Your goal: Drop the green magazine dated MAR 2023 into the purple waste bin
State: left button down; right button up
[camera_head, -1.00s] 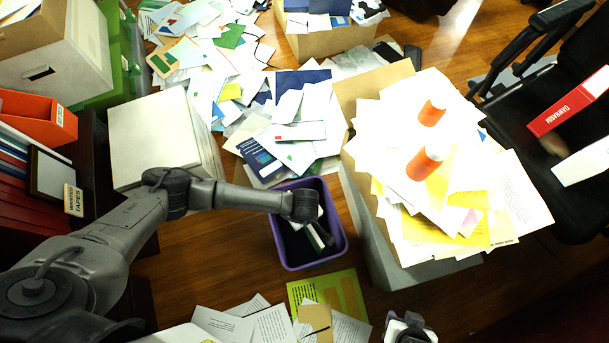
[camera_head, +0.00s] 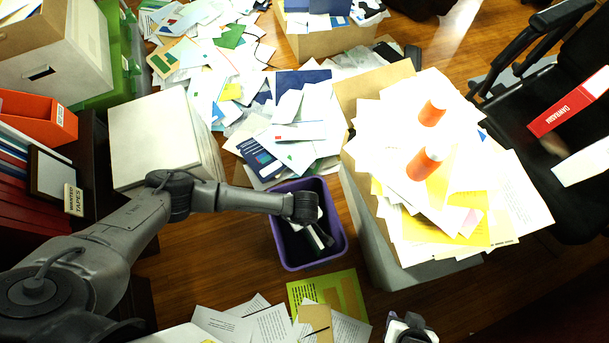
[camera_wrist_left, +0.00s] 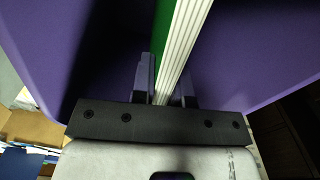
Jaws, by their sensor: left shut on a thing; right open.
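The purple waste bin (camera_head: 339,238) stands on the wooden floor near the middle of the head view. My left gripper (camera_head: 318,237) points down into its opening. In the left wrist view, my left gripper (camera_wrist_left: 166,92) is shut on a thick magazine (camera_wrist_left: 185,45) with a green cover and white page edges. Purple bin walls (camera_wrist_left: 85,45) show on both sides of it. No date is readable on the magazine, and its lower end is hidden. My right gripper (camera_head: 408,330) is open and empty at the bottom edge of the head view.
A white paper stack (camera_head: 150,140) stands left, with a paper heap (camera_head: 290,130) behind. Bare floor (camera_head: 215,265) shows left.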

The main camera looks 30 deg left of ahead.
pick_arm(q)
jog(key=c, duration=1.1)
grip_release()
jog(key=shift+o, duration=0.2)
notch_tip(320, 180, up, 14)
jog(key=p, duration=0.8)
jog(key=shift+f, duration=0.1)
